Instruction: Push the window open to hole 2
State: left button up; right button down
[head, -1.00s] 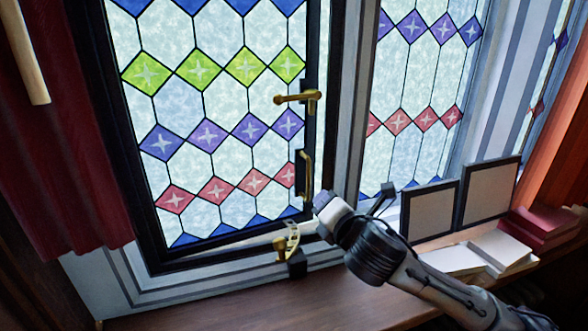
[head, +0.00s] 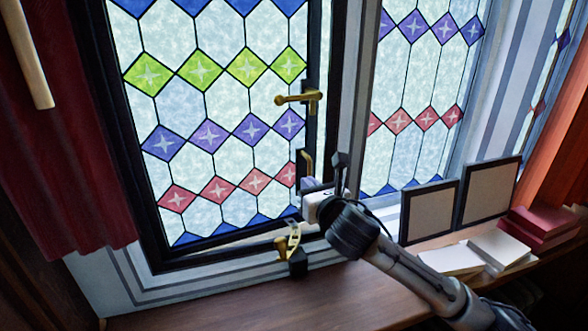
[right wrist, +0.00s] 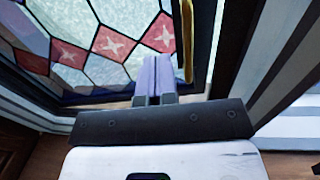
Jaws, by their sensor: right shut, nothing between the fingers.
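The window (head: 215,105) is a dark-framed stained-glass sash with a brass lever handle (head: 298,98) and a lower brass pull (head: 306,162) on its right edge. A light gap shows along its lower edge. A brass stay bar (head: 293,238) is near the sill below; its holes are too small to read. My right gripper (head: 308,184) is shut and empty, with its fingertips at the sash's lower right corner. In the right wrist view its pale purple fingers (right wrist: 154,78) are side by side before the glass, left of the brass pull (right wrist: 187,40). I cannot tell whether they touch. My left gripper is not in view.
A black bracket (head: 298,263) stands on the wooden sill (head: 215,305). Two framed panels (head: 430,211), pale books (head: 452,260) and red books (head: 540,228) are at the right. A red curtain (head: 60,150) hangs at the left. The sill's left part is clear.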

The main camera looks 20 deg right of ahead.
aim_at(291, 166)
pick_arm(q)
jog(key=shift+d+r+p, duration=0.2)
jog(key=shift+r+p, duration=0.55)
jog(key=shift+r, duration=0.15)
pick_arm(e)
jog(key=w, duration=0.8)
jog(key=shift+a, duration=0.2)
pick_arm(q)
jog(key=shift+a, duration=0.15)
pick_arm(e)
jog(key=shift+w+d, duration=0.1)
